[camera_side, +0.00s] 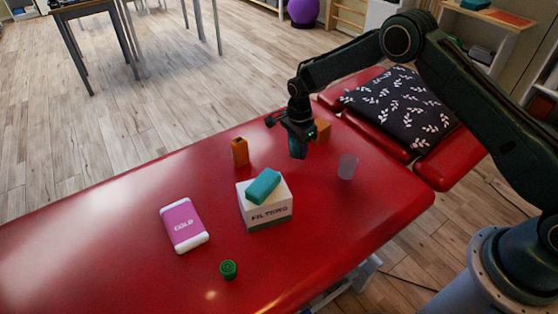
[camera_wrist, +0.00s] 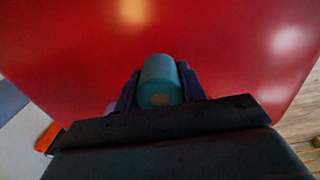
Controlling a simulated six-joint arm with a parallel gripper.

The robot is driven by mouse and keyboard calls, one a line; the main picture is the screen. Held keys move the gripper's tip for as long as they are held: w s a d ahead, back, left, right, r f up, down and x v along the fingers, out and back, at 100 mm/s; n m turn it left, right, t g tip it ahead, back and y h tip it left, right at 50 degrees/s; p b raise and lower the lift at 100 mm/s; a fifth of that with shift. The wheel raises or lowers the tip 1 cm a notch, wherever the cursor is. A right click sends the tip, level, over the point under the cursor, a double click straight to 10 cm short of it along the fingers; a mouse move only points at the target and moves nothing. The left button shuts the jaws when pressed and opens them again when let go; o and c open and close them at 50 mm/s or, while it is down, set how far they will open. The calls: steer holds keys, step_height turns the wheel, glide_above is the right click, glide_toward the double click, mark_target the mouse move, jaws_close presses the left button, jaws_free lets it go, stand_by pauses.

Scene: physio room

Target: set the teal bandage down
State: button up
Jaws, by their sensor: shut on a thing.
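My gripper (camera_side: 298,138) is above the red treatment table (camera_side: 120,215), behind and to the right of the white box in the side view. In the wrist view my gripper (camera_wrist: 160,82) is shut on the teal bandage (camera_wrist: 161,72), a roll with a paler core, with one dark finger on each side. The bandage (camera_side: 298,150) looks small and dark in the side view. It appears held above the red surface; the exact gap cannot be told.
A teal block (camera_side: 263,186) lies on a white box (camera_side: 266,212). An orange bottle (camera_side: 240,151), orange block (camera_side: 322,129), clear cup (camera_side: 347,167), pink-and-white pack (camera_side: 184,225) and green cap (camera_side: 228,270) are around. A patterned pillow (camera_side: 400,105) lies behind. The left of the table is bare.

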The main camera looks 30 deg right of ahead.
mark_target(296, 164)
steer(key=shift+f, duration=2.1)
steer(key=shift+f, duration=0.15)
steer(key=o, duration=1)
steer(key=shift+c, duration=0.2)
step_height(296, 164, up, 12)
steer(key=shift+r, duration=0.15)
steer(key=shift+r, duration=0.1)
